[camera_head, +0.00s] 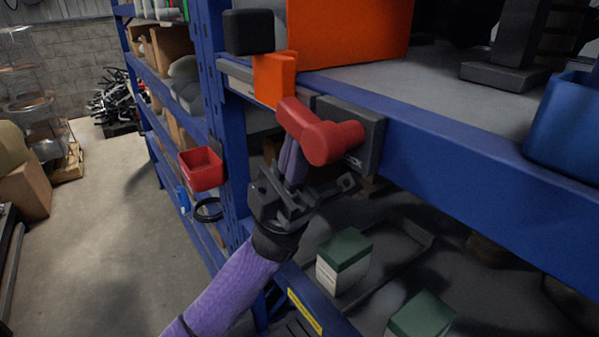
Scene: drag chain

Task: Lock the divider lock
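The divider lock is a red lever with a round knob (330,142) on a dark grey block (365,128). The block is fixed to the front of the blue shelf beam. The lever's arm runs up and left from the knob, its end close to an orange block (274,80). My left gripper (291,150) comes up from below, its fingers together and pointing up. Its fingertips lie against or just behind the lever's underside; I cannot tell whether they touch. The lever hides the very tips. My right gripper is not in view.
A blue shelf beam (450,165) runs to the right, with a blue bin (568,120) on the shelf. A red bin (201,168) hangs at the left. Green-topped boxes (344,248) sit on the lower shelf. The floor (90,230) at the left is mostly clear.

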